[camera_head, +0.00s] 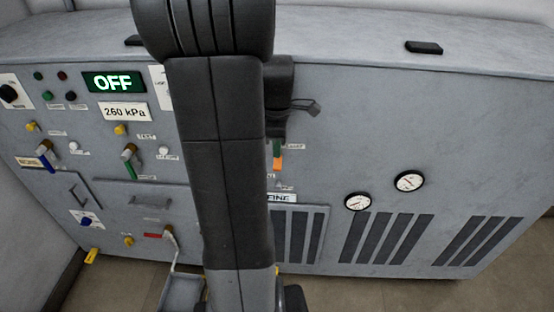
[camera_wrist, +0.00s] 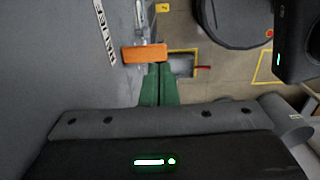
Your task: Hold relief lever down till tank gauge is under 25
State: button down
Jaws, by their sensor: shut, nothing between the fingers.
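An orange lever handle (camera_head: 278,163) sticks out from the grey machine front, just right of my arm in the head view. It shows as an orange block (camera_wrist: 144,54) in the wrist view. I take it for the relief lever, but its label is not readable. My gripper (camera_head: 277,147) has green fingers, shut together and empty, with the tips right above the handle. In the wrist view the fingers (camera_wrist: 152,85) reach the block's edge; I cannot tell whether they touch it. Two round gauges (camera_head: 357,201) (camera_head: 409,181) are on the front; their readings are too small and neither is identifiable as the tank gauge.
An OFF display (camera_head: 113,82) and a 260 kPa plate (camera_head: 124,112) are at upper left. Blue-handled (camera_head: 46,156) and green-handled (camera_head: 130,165) levers stand below. A red-tagged lever (camera_head: 168,236) sits lower. My arm hides the panel's middle. The right front has flat vents (camera_head: 387,238).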

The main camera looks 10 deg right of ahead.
aim_at(277, 168)
jog(key=shift+f, duration=2.05)
jog(key=f+t+b, duration=0.1)
jog(key=b, duration=0.2)
jog(key=shift+s+a+f, duration=0.1)
jog(key=shift+s+f, duration=0.05)
jog(key=shift+f, duration=0.05)
jog(key=t+b, duration=0.1)
jog(key=t+h+b, duration=0.1)
jog(key=b, duration=0.1)
jog(key=shift+s+f, duration=0.15)
jog(key=shift+f, duration=0.25)
jog(key=shift+s+f+t+b, duration=0.15)
jog(key=shift+t+b, duration=0.15)
jog(key=shift+b, duration=0.55)
dwell(3.9)
